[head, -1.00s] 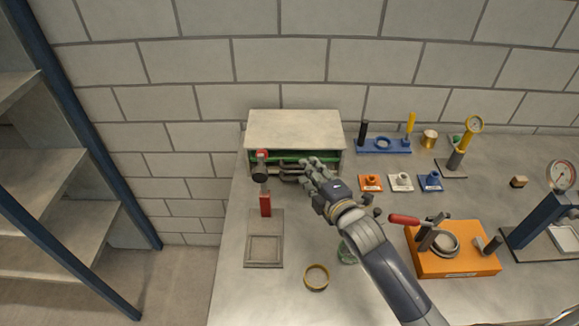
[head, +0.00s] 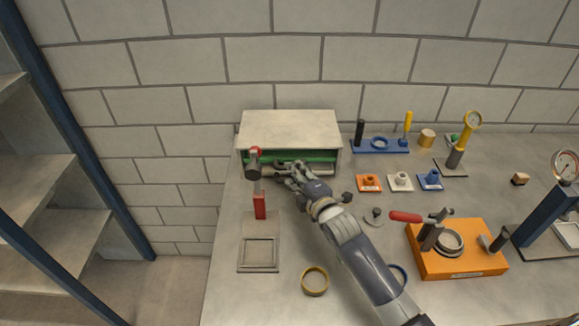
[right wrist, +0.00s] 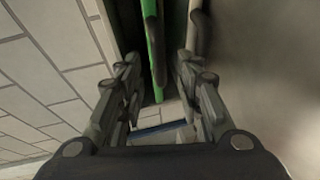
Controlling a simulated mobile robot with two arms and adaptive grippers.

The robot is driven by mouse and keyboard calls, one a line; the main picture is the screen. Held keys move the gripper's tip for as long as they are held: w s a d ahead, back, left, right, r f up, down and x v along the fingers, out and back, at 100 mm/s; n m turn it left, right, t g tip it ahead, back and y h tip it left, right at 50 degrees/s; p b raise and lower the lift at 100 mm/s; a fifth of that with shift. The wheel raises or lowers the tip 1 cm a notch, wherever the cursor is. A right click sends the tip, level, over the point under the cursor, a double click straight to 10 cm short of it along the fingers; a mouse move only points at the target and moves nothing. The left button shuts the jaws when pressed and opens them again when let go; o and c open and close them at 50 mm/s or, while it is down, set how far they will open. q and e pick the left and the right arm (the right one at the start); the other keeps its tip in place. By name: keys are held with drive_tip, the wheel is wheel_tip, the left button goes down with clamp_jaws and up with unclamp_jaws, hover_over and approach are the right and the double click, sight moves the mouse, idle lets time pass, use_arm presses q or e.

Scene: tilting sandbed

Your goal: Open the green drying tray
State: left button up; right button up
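The green drying tray (head: 312,155) shows as a green strip in the front opening of a pale box cabinet (head: 290,125) against the wall. In the right wrist view the green edge (right wrist: 155,55) lies between my fingers, with a dark bar beside it. My right gripper (head: 281,171) is at the cabinet's front, by the tray. In the right wrist view its fingers (right wrist: 158,82) are spread on both sides of the green edge, with gaps visible. Whether a finger touches the tray, I cannot tell. My fingers hide part of the tray's front. My left gripper is not in view.
A red-handled tool with a dark head (head: 258,190) stands close left of my gripper. A square frame (head: 259,254) and a brass ring (head: 315,281) lie in front. An orange fixture (head: 455,262) stands right of my arm. Bench between cabinet and frame is partly clear.

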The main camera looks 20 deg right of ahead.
drive_tip(key=shift+x, duration=2.35)
drive_tip(key=shift+s+f, duration=0.1)
clamp_jaws()
